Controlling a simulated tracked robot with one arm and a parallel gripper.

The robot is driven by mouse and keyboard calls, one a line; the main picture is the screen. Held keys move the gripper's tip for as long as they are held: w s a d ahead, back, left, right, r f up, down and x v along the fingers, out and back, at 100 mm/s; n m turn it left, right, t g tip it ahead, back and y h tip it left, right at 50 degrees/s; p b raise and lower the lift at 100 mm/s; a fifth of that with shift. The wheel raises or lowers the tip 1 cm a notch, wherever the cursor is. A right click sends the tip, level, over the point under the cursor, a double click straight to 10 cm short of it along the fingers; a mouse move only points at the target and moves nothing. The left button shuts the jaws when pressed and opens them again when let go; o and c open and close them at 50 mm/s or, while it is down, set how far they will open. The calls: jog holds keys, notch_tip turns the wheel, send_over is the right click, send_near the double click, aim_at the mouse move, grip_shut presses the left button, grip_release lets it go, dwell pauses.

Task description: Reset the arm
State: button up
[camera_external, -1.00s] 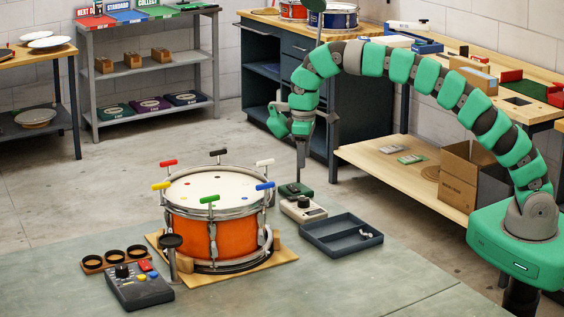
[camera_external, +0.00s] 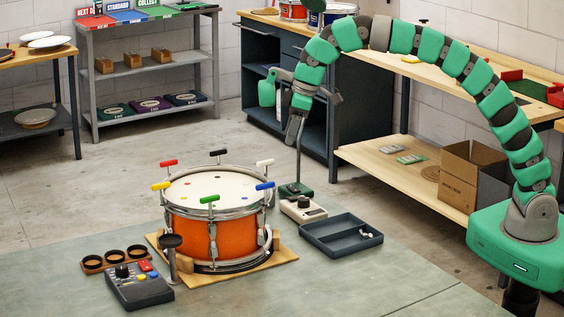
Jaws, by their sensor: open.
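My green segmented arm (camera_external: 478,80) rises from its base at the right and arches over to the left. My gripper (camera_external: 293,130) hangs at the arm's end, pointing down, with its jaws open. I see nothing held in it. It is above and to the right of the orange drum (camera_external: 190,233), apart from it. Below it stands a thin upright post on a dark green base (camera_external: 293,189); the gripper tip appears close to the post's top, and I cannot tell whether they touch.
Colored T-handled keys ring the drum. A control box (camera_external: 140,286), a cup holder (camera_external: 115,259), a white-topped device (camera_external: 303,209) and a dark tray (camera_external: 340,235) surround it. A wooden workbench with a cardboard box (camera_external: 473,174) below stands behind my arm. The front mat is mostly clear.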

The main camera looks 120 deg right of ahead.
jog(key=w+a+r+n+t, duration=0.2)
jog(key=w+a+r+t, duration=0.1)
jog(key=a+r, duration=0.8)
jog(key=w+a+r+n+t, duration=0.2)
jog(key=a+r+t, duration=0.1)
jog(key=a+r, duration=0.8)
jog(key=s+a+r+n+t+y+b, duration=0.1)
jog(key=s+a+r+t, duration=0.1)
jog(key=s+a+r, duration=0.4)
jog(key=s+a+r+n+t, duration=0.1)
jog(key=s+a+r+t, duration=0.2)
jog(key=a, duration=0.5)
jog(key=s+a+r+t+y+b, duration=0.1)
jog(key=s+a+r+t, duration=0.15)
jog(key=a+r, duration=0.45)
notch_tip(320, 180, down, 20)
jog(key=b, duration=1.8)
jog(key=shift+a+f+g+b, duration=0.15)
jog(key=shift+a+g+b, duration=0.2)
jog(key=shift+b, duration=0.05)
